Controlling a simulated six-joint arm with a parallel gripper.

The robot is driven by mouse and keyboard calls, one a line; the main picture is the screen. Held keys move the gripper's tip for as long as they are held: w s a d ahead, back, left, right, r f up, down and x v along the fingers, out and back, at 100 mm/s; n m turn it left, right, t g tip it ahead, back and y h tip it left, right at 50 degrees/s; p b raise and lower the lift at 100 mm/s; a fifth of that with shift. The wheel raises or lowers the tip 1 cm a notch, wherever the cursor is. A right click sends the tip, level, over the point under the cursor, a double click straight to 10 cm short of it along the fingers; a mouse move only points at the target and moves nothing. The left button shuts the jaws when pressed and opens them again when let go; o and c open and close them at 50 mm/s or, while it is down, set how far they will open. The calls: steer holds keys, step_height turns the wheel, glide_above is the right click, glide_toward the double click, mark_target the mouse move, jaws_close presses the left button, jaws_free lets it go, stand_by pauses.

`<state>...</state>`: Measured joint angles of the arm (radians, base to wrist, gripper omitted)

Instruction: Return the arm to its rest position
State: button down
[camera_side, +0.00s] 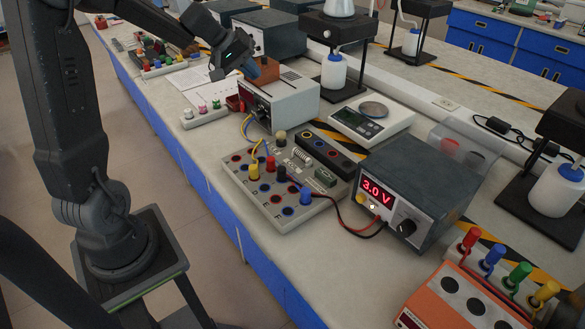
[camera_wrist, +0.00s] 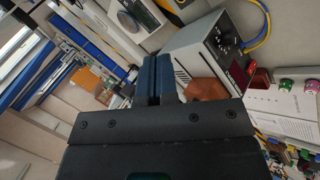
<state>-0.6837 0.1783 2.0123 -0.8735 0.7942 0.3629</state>
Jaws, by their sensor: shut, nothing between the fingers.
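My gripper (camera_side: 251,69) is at the upper middle of the side view, at the end of my dark arm. It is just above or beside a brown block (camera_side: 263,72) on top of a white box-shaped instrument (camera_side: 284,100). In the wrist view my gripper's blue fingers (camera_wrist: 154,80) are together with nothing between them. The brown block (camera_wrist: 206,89) shows right of the fingers, and the white instrument (camera_wrist: 205,50) is behind it. I cannot tell whether the fingers touch the block.
A circuit board with coloured sockets (camera_side: 285,180) and a power supply reading 3.0 V (camera_side: 415,185) stand on the bench. A scale (camera_side: 372,121) and a stand with a bottle (camera_side: 334,71) are beyond the instrument. Open floor (camera_side: 150,170) lies between my base and the bench.

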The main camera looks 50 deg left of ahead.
steer(key=s+d+r+m+g, duration=0.1)
steer(key=s+d+r+m, duration=0.2)
steer(key=d, duration=0.5)
steer(key=s+d+r+m+g, duration=0.1)
steer(key=s+d+m, duration=0.1)
steer(key=s+d, duration=0.4)
steer(key=s+d+f+m+y, duration=0.1)
steer(key=s+d+m+y, duration=0.2)
steer(key=s+d+m, duration=0.2)
steer(key=s+d, duration=0.3)
steer(key=s, duration=0.4)
steer(key=shift+s+d, duration=0.15)
steer(key=shift+d, duration=0.2)
